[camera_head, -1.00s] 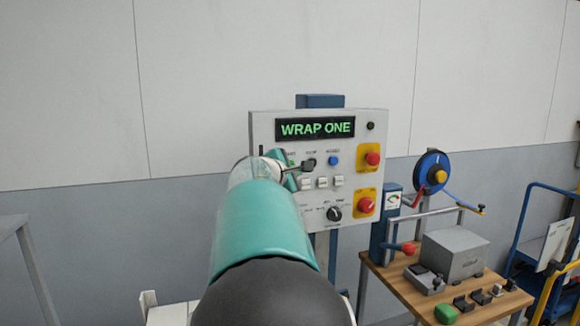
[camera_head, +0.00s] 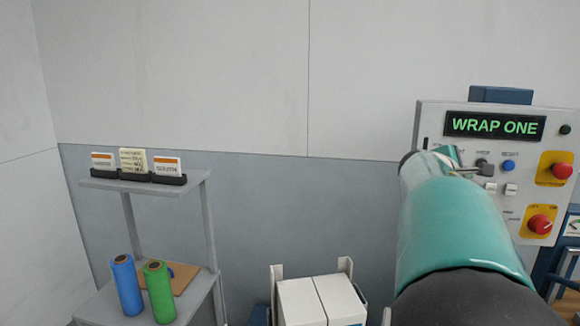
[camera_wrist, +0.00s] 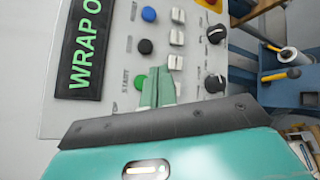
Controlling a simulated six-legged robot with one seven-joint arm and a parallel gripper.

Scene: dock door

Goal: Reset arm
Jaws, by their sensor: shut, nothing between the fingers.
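My teal arm reaches up to a white control panel (camera_head: 428,118) at the right of the head view, with its green "WRAP ONE" display (camera_head: 495,125). My gripper (camera_wrist: 158,86) shows in the wrist view as two green fingers shut together with nothing between them. The fingertips are in front of the panel, near the green start button (camera_wrist: 139,82) and white switches (camera_wrist: 176,62). I cannot tell whether they touch the panel. In the head view my arm covers the panel's lower left, and the fingers are mostly hidden.
Red stop buttons (camera_head: 540,224) sit on the panel's right side. A grey shelf stand (camera_head: 205,215) at left holds cards in a black holder (camera_head: 168,180), plus a blue roll (camera_head: 126,285) and a green roll (camera_head: 159,292). White boxes (camera_head: 302,300) stand at bottom centre.

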